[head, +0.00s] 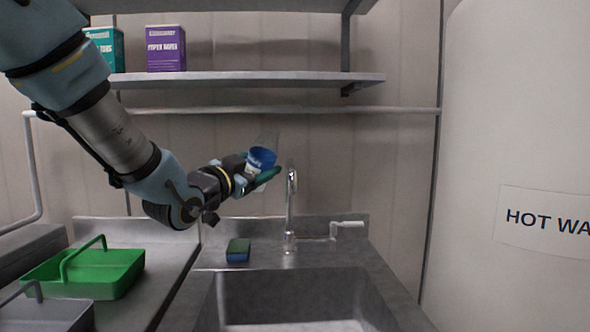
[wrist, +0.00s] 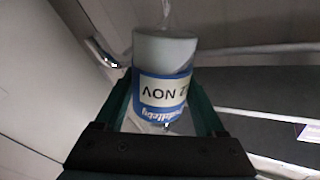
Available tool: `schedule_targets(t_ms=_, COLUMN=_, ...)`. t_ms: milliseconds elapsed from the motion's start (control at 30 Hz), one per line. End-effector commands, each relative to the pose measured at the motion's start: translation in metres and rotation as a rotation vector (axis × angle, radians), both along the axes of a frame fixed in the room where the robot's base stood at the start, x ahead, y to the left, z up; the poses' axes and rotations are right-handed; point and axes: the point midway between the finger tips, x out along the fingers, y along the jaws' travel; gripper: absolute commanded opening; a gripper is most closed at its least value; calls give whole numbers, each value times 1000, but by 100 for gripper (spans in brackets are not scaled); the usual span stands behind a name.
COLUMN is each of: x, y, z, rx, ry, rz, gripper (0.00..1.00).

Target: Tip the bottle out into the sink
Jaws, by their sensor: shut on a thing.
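My gripper (head: 262,176) is shut on the bottle (head: 260,158) and holds it in the air, left of the tap and above the back of the counter. The bottle is clear with a blue and white label, and looks a little tilted in the head view. In the wrist view the bottle (wrist: 163,88) sits between both green fingers, its label lettering upside down and pale contents inside. A narrow clear part shows beyond it; I cannot tell whether this is the neck. The steel sink (head: 300,298) is lower, at the front, and its basin floor is partly visible.
The tap (head: 291,205) stands at the sink's back edge, close to the right of the bottle. A sponge (head: 238,250) lies on the counter. A green caddy (head: 90,268) is at left. A shelf (head: 245,80) with boxes (head: 165,48) hangs above.

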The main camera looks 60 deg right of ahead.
Motion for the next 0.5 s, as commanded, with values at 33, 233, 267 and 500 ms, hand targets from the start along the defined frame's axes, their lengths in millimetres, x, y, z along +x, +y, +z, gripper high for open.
schedule_targets(t_ms=33, x=-2, y=0, z=3, rx=-7, ry=-32, rz=-1, gripper=14)
schedule_targets(t_ms=233, x=-6, y=1, z=13, rx=-27, ry=-160, rz=0, gripper=14)
schedule_targets(t_ms=267, x=-8, y=1, z=14, rx=-30, ry=-178, rz=-1, gripper=14)
schedule_targets(t_ms=500, x=-3, y=0, z=6, rx=-52, ry=-333, rz=0, gripper=14)
